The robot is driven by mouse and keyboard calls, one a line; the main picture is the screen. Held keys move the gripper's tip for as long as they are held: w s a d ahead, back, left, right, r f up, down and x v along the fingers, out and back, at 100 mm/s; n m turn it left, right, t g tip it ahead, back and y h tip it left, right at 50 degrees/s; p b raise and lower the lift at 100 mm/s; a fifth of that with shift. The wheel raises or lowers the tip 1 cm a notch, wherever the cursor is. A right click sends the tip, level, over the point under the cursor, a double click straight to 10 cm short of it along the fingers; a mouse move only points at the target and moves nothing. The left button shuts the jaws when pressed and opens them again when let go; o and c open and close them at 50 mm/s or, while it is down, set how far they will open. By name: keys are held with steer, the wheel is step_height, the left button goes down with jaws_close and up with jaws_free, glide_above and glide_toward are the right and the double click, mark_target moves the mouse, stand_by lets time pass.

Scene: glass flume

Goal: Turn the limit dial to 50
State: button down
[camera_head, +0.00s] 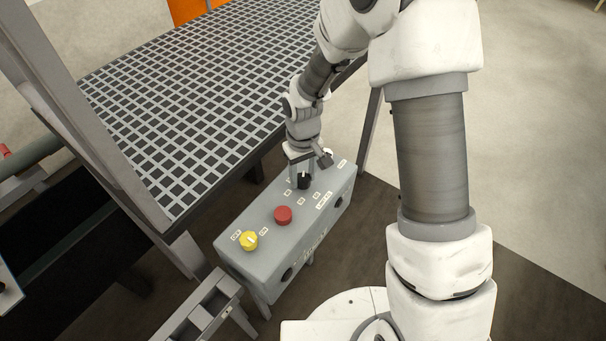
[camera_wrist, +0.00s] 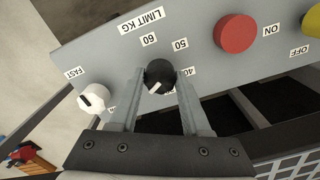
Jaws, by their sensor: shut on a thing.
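The black limit dial (camera_wrist: 160,74) sits on a grey control box, beside the labels 60, 50, 40 and LIMIT KG. My gripper (camera_wrist: 160,79) has a finger on each side of the dial and is shut on it. A short white mark shows on the dial's face, on the side towards my wrist; which number it lines up with is unclear. In the head view the dial (camera_head: 304,183) shows below my gripper (camera_head: 302,175), near the far end of the box (camera_head: 262,254). Part of the scale is hidden by the fingers.
A red button (camera_head: 283,215) and a yellow OFF/ON knob (camera_head: 249,240) stand on the same box. A white knob (camera_wrist: 96,97) by the FAST label is close to my finger in the wrist view. A grating platform (camera_head: 190,100) lies beside the box.

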mark_target(303, 177)
steer(key=shift+c, duration=1.9)
jaws_free()
step_height(303, 177, up, 18)
steer(key=p, duration=0.1)
steer(key=shift+f, duration=0.25)
steer(key=shift+r, duration=0.1)
steer(key=s+d+r+m+t, duration=0.2)
steer(key=s+d+r, duration=0.4)
steer(key=s, duration=0.3)
steer(key=s+d+r+m+t, duration=0.3)
steer(key=s+d+r, duration=0.3)
steer(key=s, duration=0.3)
steer(key=shift+s+d+r+t, duration=0.25)
steer(key=shift+s+r+t, duration=0.05)
steer(key=shift+s, duration=0.05)
